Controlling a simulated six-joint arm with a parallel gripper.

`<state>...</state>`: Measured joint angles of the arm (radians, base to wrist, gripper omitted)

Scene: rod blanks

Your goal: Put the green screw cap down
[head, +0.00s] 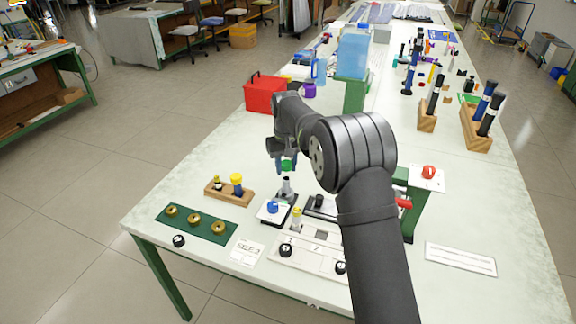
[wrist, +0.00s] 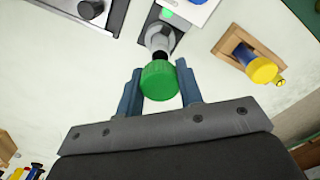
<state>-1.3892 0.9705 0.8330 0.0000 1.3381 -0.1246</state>
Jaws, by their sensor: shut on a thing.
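My gripper (head: 283,168) is shut on the green screw cap (head: 286,166). In the wrist view the green screw cap (wrist: 160,80) sits between the two blue fingers of my gripper (wrist: 160,90). Just past the cap is a grey upright post with a dark top (wrist: 158,40), on a dark base. In the head view this grey post (head: 287,188) stands right below the cap. I cannot tell whether the cap touches the post.
A wooden block with yellow-topped pieces (head: 229,195) stands left of the post. A white box with a blue knob (head: 272,210) is in front. A green board with brass rings (head: 196,224) lies at the front left. A red box (head: 265,94) stands behind.

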